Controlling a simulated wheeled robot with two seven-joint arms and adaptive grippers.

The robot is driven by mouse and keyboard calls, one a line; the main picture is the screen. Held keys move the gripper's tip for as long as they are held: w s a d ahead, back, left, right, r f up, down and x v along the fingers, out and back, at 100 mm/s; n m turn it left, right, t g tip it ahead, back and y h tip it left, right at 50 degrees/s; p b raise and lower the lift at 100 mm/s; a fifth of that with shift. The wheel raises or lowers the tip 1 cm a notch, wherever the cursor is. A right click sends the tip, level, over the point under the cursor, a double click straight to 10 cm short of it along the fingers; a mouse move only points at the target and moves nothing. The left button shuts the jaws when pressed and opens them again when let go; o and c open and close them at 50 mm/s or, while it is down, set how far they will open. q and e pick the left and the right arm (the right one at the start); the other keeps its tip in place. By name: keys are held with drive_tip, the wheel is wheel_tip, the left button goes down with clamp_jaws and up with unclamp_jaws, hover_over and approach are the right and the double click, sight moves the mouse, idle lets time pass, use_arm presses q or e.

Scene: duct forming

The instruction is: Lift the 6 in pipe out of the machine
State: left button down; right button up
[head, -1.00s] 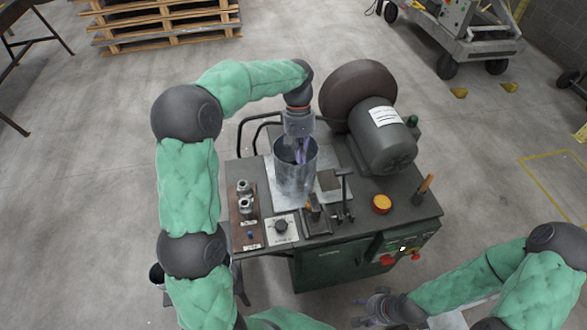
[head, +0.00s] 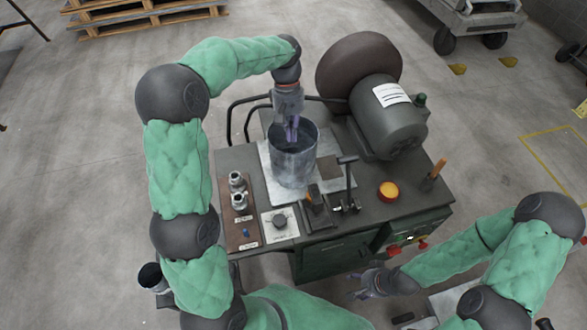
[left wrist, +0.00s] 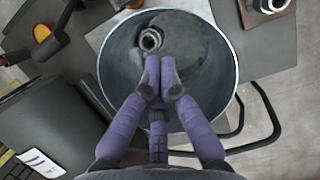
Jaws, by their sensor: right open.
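The 6 in pipe (head: 292,168) is a grey metal cylinder standing upright on a light plate on the green machine (head: 330,258). Its open top faces up, and its round rim and inside show in the left wrist view (left wrist: 222,60). My left gripper (head: 292,138) points down at the pipe's mouth, fingers over the middle of the opening. In the left wrist view its purple fingers (left wrist: 162,78) are drawn together with nothing seen between them, apart from the rim. How deep the tips sit is unclear. My right gripper (head: 362,284) is open and empty in front of the machine.
A dark motor (head: 388,115) with a round housing stands behind and right of the pipe. Levers (head: 346,180), an orange button (head: 389,190) and metal fittings (head: 238,190) sit around it on the machine top. Pallets (head: 140,15) stand far back.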

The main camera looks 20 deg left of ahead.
sight(296, 176)
use_arm(q)
drive_tip(key=b+x, duration=0.2)
drive_tip(key=x, duration=0.2)
drive_tip(key=b+x, duration=0.2)
drive_tip(key=x, duration=0.3)
drive_tip(key=w+b+x, duration=0.1)
drive_tip(key=b+x, duration=0.1)
drive_tip(key=x, duration=0.2)
drive_tip(key=shift+s+a+f+b, duration=0.1)
drive_tip(key=shift+a+f+b, duration=0.15)
drive_tip(key=shift+f+b, duration=0.15)
use_arm(e)
wheel_tip(296, 176, down, 8)
drive_tip(key=shift+r, duration=0.2)
use_arm(q)
drive_tip(key=shift+r, duration=0.15)
use_arm(e)
drive_tip(key=shift+r, duration=0.1)
use_arm(q)
drive_tip(key=shift+s+d+r+p, duration=0.1)
drive_tip(key=shift+s+d+p, duration=0.25)
drive_tip(key=shift+s+p, duration=0.25)
drive_tip(key=shift+s+d, duration=0.15)
drive_tip(key=shift+d, duration=0.05)
use_arm(e)
drive_tip(key=shift+r, duration=0.65)
